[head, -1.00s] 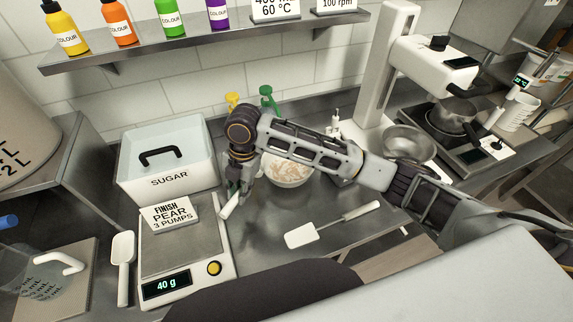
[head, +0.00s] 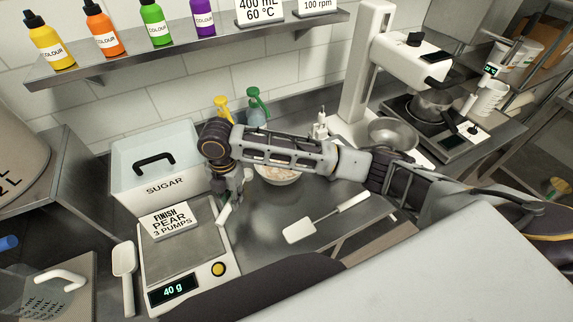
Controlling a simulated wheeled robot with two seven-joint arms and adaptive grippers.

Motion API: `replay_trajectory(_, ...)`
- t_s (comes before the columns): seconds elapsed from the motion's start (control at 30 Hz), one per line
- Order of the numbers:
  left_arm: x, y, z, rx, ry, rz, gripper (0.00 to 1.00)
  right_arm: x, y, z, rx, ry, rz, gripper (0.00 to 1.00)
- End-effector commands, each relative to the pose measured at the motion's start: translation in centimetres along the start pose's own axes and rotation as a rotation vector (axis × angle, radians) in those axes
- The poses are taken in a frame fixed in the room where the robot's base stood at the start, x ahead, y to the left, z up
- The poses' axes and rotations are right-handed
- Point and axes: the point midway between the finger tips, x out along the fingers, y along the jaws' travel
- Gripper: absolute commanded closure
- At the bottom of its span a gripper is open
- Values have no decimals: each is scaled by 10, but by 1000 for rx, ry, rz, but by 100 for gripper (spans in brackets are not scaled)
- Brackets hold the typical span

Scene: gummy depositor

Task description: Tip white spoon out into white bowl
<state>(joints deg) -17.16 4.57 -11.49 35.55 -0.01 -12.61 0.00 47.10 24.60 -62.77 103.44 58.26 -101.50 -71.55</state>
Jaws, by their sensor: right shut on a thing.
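My right gripper (head: 229,195) points down beside the scale and is shut on the white spoon (head: 224,214). A short white length of it shows below the fingers, tilted; the rest is hidden by the gripper. The white bowl (head: 280,180) stands on the steel counter to the right of the gripper, with pale pinkish-beige pieces in it. My right forearm crosses in front of the bowl's back part. The gripper and spoon are left of the bowl, apart from it in the picture. My left gripper is not in view.
A scale (head: 186,262) reading 40 g carries a sign card (head: 168,220). The sugar bin (head: 165,190) stands behind it, a white scoop (head: 124,262) to its left. A white spatula (head: 300,230) lies right. Yellow (head: 224,108) and green (head: 257,110) pump bottles stand behind my arm.

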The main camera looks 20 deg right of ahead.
Motion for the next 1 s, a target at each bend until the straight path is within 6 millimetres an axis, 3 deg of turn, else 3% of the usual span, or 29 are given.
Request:
replay_trajectory(0.7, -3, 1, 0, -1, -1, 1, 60, -47, 0, -4, -1, 0, 2, 100)
replay_trajectory(1.0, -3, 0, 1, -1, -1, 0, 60, -49, 0, -4, -1, 0, 1, 100)
